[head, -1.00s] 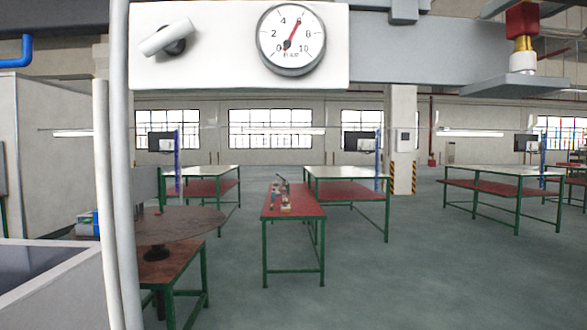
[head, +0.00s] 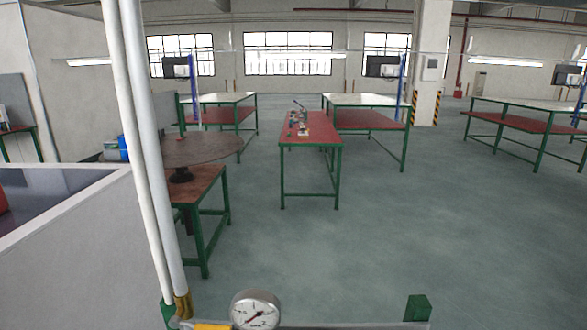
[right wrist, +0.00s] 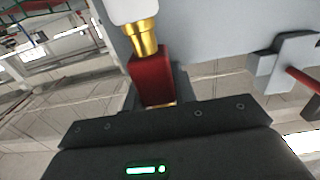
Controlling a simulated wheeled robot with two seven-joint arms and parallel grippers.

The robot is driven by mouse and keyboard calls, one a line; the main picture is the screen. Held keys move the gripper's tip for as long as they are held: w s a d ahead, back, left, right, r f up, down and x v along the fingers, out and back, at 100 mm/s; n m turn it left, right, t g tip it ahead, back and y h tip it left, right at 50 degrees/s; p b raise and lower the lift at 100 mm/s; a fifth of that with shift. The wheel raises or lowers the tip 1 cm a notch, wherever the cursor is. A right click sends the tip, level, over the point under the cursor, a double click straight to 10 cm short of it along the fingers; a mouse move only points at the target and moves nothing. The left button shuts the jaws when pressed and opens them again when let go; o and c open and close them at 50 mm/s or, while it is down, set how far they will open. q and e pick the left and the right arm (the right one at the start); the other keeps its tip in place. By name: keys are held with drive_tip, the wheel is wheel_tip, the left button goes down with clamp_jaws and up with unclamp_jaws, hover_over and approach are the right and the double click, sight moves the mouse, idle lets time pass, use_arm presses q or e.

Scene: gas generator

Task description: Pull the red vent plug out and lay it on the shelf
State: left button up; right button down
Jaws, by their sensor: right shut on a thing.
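In the right wrist view, the red vent plug (right wrist: 152,78) is a red block with a gold-coloured stepped piece (right wrist: 143,38) at its far end. Beyond that is a white rounded part (right wrist: 133,10). My right gripper (right wrist: 155,92) is shut on the red block, with dark fingers on its sides. I cannot tell whether the gold and white parts belong to the plug or to a fitting it sits in. I cannot make out the shelf for sure. The head view shows neither the plug nor my grippers.
In the head view, a round gauge (head: 255,310) and a green block (head: 418,307) stand at the bottom edge. Pale upright pipes (head: 150,150) rise at left. A red-topped table (head: 311,129) stands beyond. A grey bracket (right wrist: 285,62) shows in the right wrist view.

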drive_tip(key=shift+r, duration=0.2)
drive_tip(key=shift+r+p, duration=2.1)
drive_tip(key=shift+r, duration=0.25)
wheel_tip(320, 180, up, 3)
drive_tip(key=p, duration=0.2)
drive_tip(key=shift+p, duration=0.4)
drive_tip(key=shift+d, duration=0.1)
idle(0.5)
